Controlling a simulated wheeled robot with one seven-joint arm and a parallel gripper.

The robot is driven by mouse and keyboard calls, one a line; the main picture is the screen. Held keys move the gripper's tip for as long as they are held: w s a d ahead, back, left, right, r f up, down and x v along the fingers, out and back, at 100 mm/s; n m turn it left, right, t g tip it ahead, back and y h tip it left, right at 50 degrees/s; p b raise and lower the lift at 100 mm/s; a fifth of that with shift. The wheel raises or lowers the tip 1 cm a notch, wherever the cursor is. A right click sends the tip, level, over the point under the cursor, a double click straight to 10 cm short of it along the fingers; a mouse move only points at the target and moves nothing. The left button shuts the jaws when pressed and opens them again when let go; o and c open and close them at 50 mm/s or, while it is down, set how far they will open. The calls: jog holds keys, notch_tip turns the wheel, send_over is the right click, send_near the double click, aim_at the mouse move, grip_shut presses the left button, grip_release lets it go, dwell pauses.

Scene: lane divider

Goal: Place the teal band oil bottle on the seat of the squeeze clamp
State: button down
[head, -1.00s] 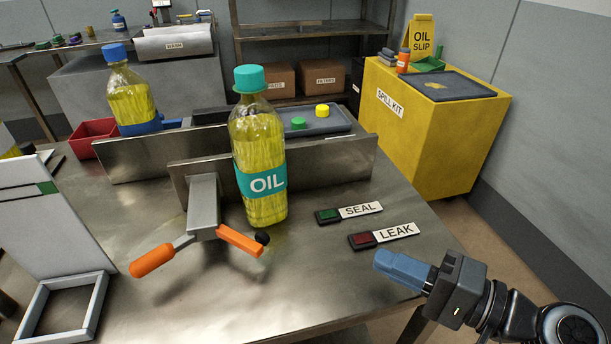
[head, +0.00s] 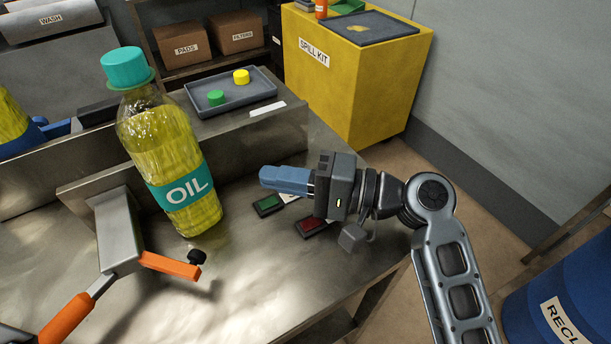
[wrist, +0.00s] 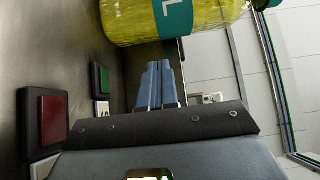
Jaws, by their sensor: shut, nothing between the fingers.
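The teal band oil bottle (head: 172,160) has a teal cap and yellow oil. It stands on the steel bench in front of the low metal divider, behind the clamp. In the wrist view the bottle (wrist: 178,18) lies across the top, beyond my fingers. The squeeze clamp (head: 117,232), a grey body with orange-tipped handles, is at the lower left, close to the bottle. I cannot make out its seat clearly. My gripper (head: 264,177) is shut and empty, to the right of the bottle and apart from it. Its blue fingers (wrist: 160,85) are together in the wrist view.
Green (head: 268,205) and red (head: 312,226) buttons lie on the bench below my gripper. A yellow spill kit cabinet (head: 350,85) and a blue barrel (head: 565,290) stand off the bench.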

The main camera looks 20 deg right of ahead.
aim_at(209, 190)
jog(key=x, duration=0.3)
jog(key=shift+a, duration=0.25)
jog(key=shift+s+a+p, duration=0.25)
jog(key=shift+a, duration=0.3)
jog(key=shift+s+a+p, duration=0.2)
jog(key=shift+s+a, duration=0.05)
jog(key=shift+a, duration=0.3)
jog(key=shift+s+a, duration=0.15)
jog(key=shift+a, duration=0.45)
jog(key=shift+a, duration=0.1)
jog(key=shift+s+a, duration=0.2)
jog(key=shift+a, duration=0.25)
jog(key=shift+s+a, duration=0.2)
jog(key=shift+a, duration=0.25)
jog(key=shift+w+d, duration=0.1)
